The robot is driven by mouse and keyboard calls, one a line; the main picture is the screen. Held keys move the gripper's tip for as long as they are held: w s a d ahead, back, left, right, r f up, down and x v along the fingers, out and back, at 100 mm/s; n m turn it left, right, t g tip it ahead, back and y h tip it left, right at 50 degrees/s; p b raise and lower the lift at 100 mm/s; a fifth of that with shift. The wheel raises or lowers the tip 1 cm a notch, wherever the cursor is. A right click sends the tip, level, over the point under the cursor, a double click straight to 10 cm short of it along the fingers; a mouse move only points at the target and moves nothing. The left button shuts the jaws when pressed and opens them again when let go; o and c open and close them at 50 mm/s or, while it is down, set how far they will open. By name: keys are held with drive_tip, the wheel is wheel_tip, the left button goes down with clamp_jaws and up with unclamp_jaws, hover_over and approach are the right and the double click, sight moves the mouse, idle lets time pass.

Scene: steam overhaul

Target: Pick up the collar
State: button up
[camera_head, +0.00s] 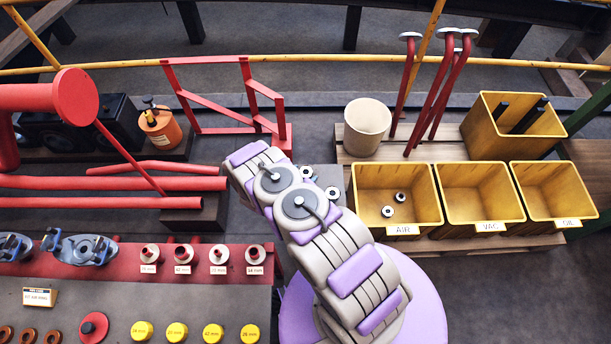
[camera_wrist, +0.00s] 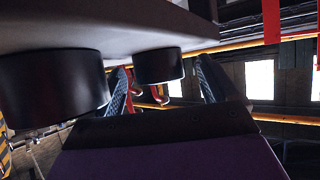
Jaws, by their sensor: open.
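Small pale rings with dark centres, which look like collars, show in the head view. One ring (camera_head: 306,172) and another ring (camera_head: 332,192) sit on a grey plate just right of my arm's upper end. Two more rings, one lower (camera_head: 387,211) and one upper (camera_head: 400,197), lie in the yellow AIR bin (camera_head: 428,214). I cannot tell which one is the task's collar. In the wrist view my gripper (camera_wrist: 162,88) has its two fingers apart, with no held thing visible. My arm hides the fingers in the head view. No ring is clear in the wrist view.
Yellow VAC (camera_head: 482,217) and OIL (camera_head: 564,214) bins stand right of the AIR bin. A cream pot (camera_head: 367,118) and red upright rods (camera_head: 438,100) stand behind. A red frame (camera_head: 215,90) and orange oil can (camera_head: 160,131) are at the back left. Red pipes (camera_head: 100,202) lie left.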

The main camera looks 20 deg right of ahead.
drive_tip(key=shift+w+d+f, duration=0.1)
drive_tip(key=shift+w+d, duration=0.1)
drive_tip(key=shift+d, duration=0.05)
drive_tip(key=c, duration=1.5)
